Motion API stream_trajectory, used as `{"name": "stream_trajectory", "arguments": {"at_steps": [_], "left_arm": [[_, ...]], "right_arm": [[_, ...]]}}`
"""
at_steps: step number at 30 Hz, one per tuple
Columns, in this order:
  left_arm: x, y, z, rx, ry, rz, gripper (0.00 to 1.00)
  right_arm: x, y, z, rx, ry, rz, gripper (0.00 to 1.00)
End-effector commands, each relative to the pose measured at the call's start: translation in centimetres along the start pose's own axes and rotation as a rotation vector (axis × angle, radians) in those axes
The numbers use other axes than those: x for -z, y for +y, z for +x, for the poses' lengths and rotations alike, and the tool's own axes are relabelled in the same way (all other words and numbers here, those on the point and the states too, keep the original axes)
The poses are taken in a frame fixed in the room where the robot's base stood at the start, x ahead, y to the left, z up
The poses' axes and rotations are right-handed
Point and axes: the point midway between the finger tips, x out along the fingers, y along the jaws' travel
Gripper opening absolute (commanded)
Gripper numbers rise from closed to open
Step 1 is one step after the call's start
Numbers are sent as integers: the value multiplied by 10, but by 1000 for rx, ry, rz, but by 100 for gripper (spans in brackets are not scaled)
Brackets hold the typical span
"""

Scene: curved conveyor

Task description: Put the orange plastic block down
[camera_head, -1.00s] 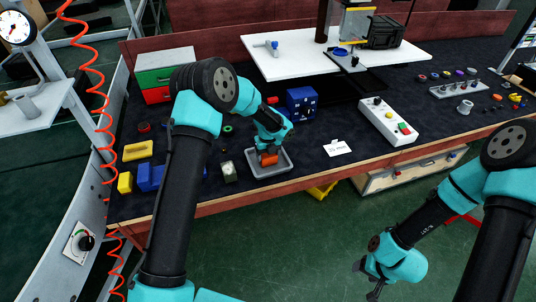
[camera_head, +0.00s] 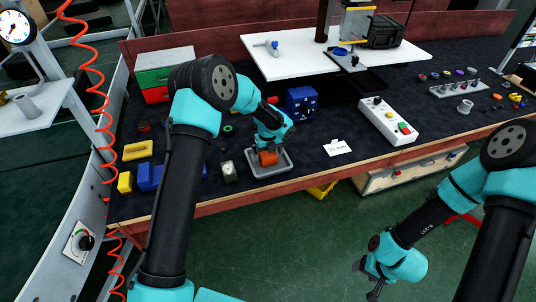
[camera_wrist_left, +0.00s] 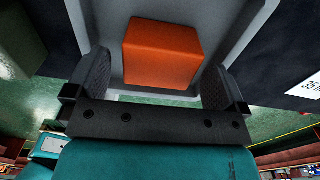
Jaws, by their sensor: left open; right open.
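The orange plastic block (camera_head: 268,158) sits in the grey tray (camera_head: 283,168) near the front edge of the workbench. In the left wrist view the orange block (camera_wrist_left: 162,52) lies between the two fingers of my left gripper (camera_wrist_left: 160,85), with gaps on both sides. My left gripper (camera_head: 268,148) is open over the tray and partly hides the block in the head view. The grey tray's floor (camera_wrist_left: 105,25) shows around the block in the wrist view. My right gripper (camera_head: 367,281) is open and empty, low over the floor in front of the bench.
A light-coloured block (camera_head: 229,171) stands just left of the tray. A blue box (camera_head: 301,103) stands behind it, and a white paper label (camera_head: 337,147) lies to the right. A white button box (camera_head: 388,121) is further right. Yellow and blue blocks are at the left.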

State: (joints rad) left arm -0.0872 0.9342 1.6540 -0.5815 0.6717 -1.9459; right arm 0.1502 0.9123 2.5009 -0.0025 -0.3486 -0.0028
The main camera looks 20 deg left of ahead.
Motion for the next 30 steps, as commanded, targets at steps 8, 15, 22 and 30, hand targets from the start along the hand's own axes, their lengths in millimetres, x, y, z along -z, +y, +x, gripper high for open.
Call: {"name": "stream_trajectory", "arguments": {"at_steps": [8,15,22,30], "left_arm": [[-1,-1,-48,3,-4,1,100],[0,-1,-90,3,-2,1,100],[0,0,-110,1,-1,0,100],[0,0,-112,1,-1,0,100]], "right_arm": [[0,0,0,0,0,0,60],[0,0,0,0,0,0,60],[0,0,0,0,0,0,60],[0,0,0,0,0,0,60]]}}
